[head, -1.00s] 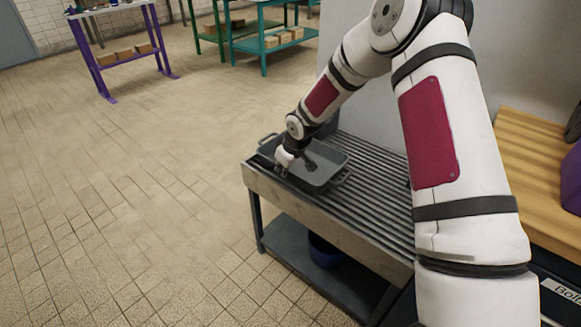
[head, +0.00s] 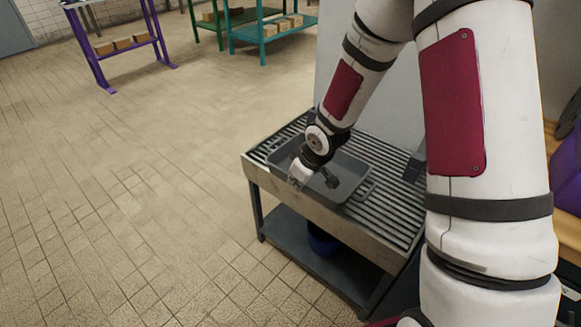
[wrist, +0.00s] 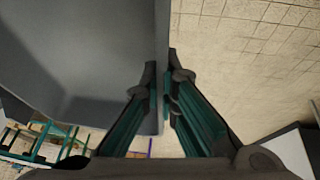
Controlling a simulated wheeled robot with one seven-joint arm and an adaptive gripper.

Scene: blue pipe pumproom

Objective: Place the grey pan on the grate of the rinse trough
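The grey pan (head: 348,178) is a shallow rectangular tray with a handle at its right end. In the head view it is over the slatted grate of the rinse trough (head: 398,207), roughly level and within the trough's outline. I cannot tell whether its base touches the slats. My gripper (head: 297,180) is at the pan's near left wall. In the wrist view the fingers of my gripper (wrist: 165,78) close on either side of the pan's wall (wrist: 158,45). The pan fills the left of that view, and the grate does not show there.
A blue bucket (head: 322,242) stands on the trough's lower shelf (head: 312,262). A grey panel (head: 385,105) rises behind the trough. A purple table (head: 122,45) and a teal table (head: 268,35) are at the back. The tiled floor on the left is clear.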

